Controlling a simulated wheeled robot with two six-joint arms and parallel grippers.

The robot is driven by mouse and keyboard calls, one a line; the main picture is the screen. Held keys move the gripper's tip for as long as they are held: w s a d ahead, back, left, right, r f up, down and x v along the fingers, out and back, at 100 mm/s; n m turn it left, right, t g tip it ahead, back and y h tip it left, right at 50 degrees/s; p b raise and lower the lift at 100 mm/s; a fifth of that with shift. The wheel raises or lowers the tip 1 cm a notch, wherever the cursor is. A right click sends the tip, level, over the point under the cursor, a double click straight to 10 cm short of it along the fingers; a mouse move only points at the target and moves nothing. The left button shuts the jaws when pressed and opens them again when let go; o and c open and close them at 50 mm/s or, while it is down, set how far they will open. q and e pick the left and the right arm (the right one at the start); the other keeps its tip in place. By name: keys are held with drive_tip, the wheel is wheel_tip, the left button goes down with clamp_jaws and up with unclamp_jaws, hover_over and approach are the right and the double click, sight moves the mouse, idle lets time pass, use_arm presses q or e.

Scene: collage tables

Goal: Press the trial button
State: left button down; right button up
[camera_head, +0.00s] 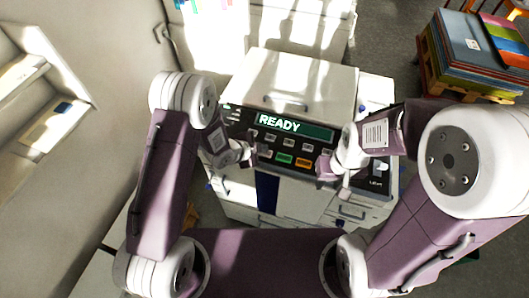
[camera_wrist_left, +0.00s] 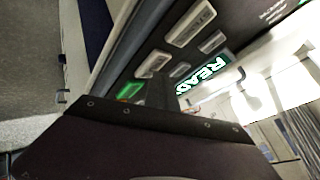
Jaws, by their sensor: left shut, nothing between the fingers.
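A white copier-like machine (camera_head: 300,75) carries a dark control panel (camera_head: 262,139) with a lit screen (camera_head: 295,127) reading READY. The panel has several grey buttons, a green button (camera_head: 284,159) and an orange button (camera_head: 303,162). Their labels are too small to read, so I cannot tell which is the trial button. The left wrist view shows the green button (camera_wrist_left: 130,91) and grey buttons (camera_wrist_left: 190,22) close up. My left gripper (camera_head: 250,158) is shut and empty at the panel's left part, left of the green button; contact is unclear. My right gripper (camera_head: 324,172) is right of the orange button.
A stack of coloured sheets (camera_head: 475,50) sits on a wooden pallet (camera_head: 432,75) at the upper right. Drawers with handles (camera_head: 350,213) are below the panel. A pale wall is on the left. Grey floor shows between the machine and the stack.

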sight(263, 154)
use_arm(q)
drive_tip(key=shift+f+b, duration=0.35)
drive_tip(key=shift+b, duration=0.1)
idle(0.4)
idle(0.3)
drive_tip(key=shift+r+p, duration=0.6)
drive_tip(key=shift+r, duration=0.2)
drive_tip(key=shift+r, duration=0.15)
wheel_tip(263, 154, up, 5)
drive_tip(key=p, duration=0.4)
idle(0.4)
